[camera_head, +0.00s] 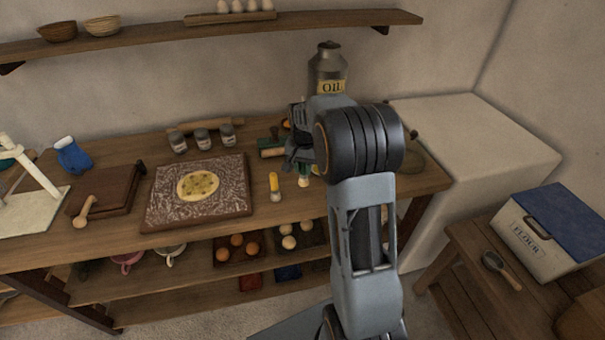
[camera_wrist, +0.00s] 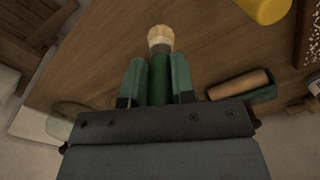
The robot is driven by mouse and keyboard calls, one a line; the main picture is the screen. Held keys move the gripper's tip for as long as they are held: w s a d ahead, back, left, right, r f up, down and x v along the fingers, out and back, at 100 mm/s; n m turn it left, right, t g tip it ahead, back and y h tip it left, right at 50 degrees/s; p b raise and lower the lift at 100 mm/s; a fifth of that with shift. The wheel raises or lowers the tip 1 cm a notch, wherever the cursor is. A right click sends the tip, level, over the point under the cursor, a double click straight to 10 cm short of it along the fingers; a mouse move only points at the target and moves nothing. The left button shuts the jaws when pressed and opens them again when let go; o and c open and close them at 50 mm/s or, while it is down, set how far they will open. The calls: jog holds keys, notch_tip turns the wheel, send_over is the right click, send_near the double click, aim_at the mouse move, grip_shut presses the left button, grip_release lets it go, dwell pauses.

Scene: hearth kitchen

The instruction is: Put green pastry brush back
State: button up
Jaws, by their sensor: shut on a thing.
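The green pastry brush (camera_wrist: 159,82) is between the fingers of my gripper (camera_wrist: 157,88) in the wrist view. Its handle is green and its cream bristles (camera_wrist: 159,38) stick out past the fingertips. In the head view, my gripper (camera_head: 299,158) is over the right part of the wooden counter (camera_head: 200,226), in front of the oil can. There the brush is mostly hidden by my gripper and arm; its pale bristle end (camera_head: 303,181) shows just below. I cannot tell whether the bristles touch the counter.
A yellow-handled brush (camera_head: 274,182) lies left of my gripper. A wooden roller in a green holder (camera_wrist: 240,87) is close by. The oil can (camera_head: 327,72) stands behind. A floured board with dough (camera_head: 160,212) and several jars (camera_head: 202,138) are further left.

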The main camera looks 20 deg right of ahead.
aim_at(303, 173)
jog(key=shift+w+d+f, duration=0.15)
jog(key=shift+w+f, duration=0.1)
jog(key=shift+f, duration=1.6)
jog(key=shift+f, duration=0.15)
jog(key=o, duration=0.9)
